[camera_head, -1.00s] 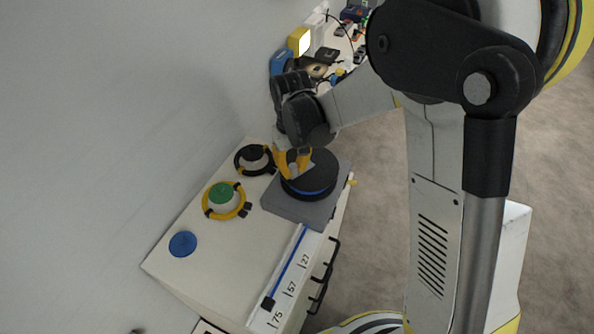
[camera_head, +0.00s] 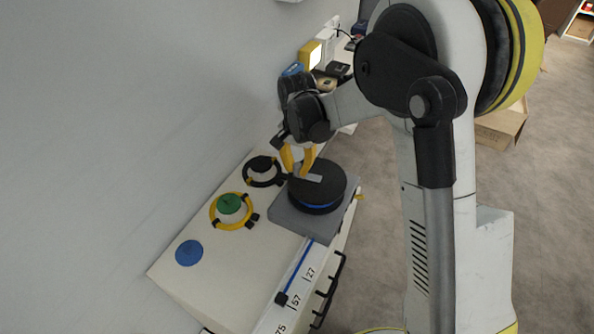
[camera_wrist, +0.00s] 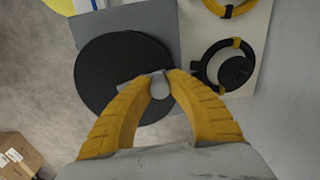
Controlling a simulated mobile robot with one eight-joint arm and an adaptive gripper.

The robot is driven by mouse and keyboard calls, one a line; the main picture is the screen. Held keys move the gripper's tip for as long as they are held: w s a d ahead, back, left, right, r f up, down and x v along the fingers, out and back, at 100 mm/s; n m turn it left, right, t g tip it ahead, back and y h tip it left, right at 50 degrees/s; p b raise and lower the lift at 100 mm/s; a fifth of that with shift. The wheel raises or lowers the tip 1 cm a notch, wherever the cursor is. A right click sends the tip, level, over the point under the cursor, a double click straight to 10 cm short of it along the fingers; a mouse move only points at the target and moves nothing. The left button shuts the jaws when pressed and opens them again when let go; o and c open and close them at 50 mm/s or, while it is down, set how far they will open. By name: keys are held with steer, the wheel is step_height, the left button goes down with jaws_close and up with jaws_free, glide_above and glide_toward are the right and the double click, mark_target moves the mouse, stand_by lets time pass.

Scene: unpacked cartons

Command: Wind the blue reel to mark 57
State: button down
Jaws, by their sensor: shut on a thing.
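The blue reel (camera_head: 316,205) is a black-topped drum with a blue band, on a grey base plate (camera_head: 283,221). Its black top (camera_wrist: 110,70) fills the left middle of the wrist view. My gripper (camera_head: 299,172) is above the reel's left side, its yellow fingers shut on the grey crank knob (camera_wrist: 159,88). The grey crank arm (camera_head: 314,178) shows beside the fingers. A blue line (camera_head: 298,262) runs from the reel along a white scale marked 27, 57 and 75. A black slider (camera_head: 281,299) on its end is about level with 57.
A black ring with a black knob (camera_head: 262,164) is left of the reel. A yellow ring with a green knob (camera_head: 229,204) and a blue disc (camera_head: 189,253) lie nearer on the white cabinet top (camera_head: 225,285). The wall is close on the left. A carton (camera_wrist: 18,155) stands on the floor.

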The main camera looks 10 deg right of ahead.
steer(key=shift+w+d+m, duration=0.25)
steer(key=shift+w+m, duration=0.25)
steer(key=shift+m, duration=0.5)
steer(key=c, duration=1.2)
jaws_free()
steer(key=shift+c, duration=0.2)
step_height(320, 180, up, 12)
steer(key=shift+w, duration=0.1)
